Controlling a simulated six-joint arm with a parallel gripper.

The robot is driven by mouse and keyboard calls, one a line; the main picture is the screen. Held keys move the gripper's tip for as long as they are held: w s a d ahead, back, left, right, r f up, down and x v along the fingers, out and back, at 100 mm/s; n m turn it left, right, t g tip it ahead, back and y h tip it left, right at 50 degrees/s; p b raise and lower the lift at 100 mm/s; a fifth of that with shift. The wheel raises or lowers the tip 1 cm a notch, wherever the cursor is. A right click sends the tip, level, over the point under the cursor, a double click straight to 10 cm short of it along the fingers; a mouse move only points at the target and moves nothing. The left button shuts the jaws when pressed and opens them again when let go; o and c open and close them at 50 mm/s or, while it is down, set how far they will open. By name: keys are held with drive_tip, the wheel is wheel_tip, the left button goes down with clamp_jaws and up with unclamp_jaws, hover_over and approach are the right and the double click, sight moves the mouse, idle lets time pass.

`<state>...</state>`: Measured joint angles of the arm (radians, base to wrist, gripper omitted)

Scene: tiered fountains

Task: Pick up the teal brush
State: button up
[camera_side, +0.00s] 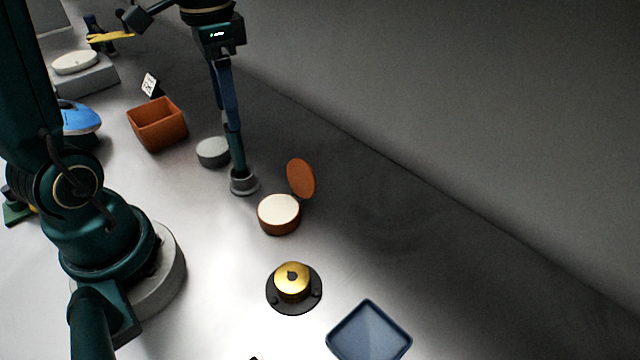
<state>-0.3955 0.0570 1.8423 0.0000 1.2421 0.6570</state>
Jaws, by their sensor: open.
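The teal brush (238,157) appears to stand upright in a small grey round holder (243,184) near the middle of the table. Only its narrow teal shaft shows above the holder; its upper part merges with the fingers in this view. My gripper (231,122) points down from above, with its long dark blue fingers around or beside the upper shaft. The fingers are open. They overlap edge-on, so I cannot tell whether either touches the brush.
A grey round block (213,153) stands close left of the holder. A cream-topped round box (279,214) and an upright brown disc (301,178) are to the right. An orange-brown bin (160,130), a brass knob (292,284) and a blue tray (368,332) stand farther off.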

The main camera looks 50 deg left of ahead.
sight(235, 143)
drive_tip(key=shift+f, duration=3.9)
drive_tip(key=shift+c, duration=0.3)
clamp_jaws()
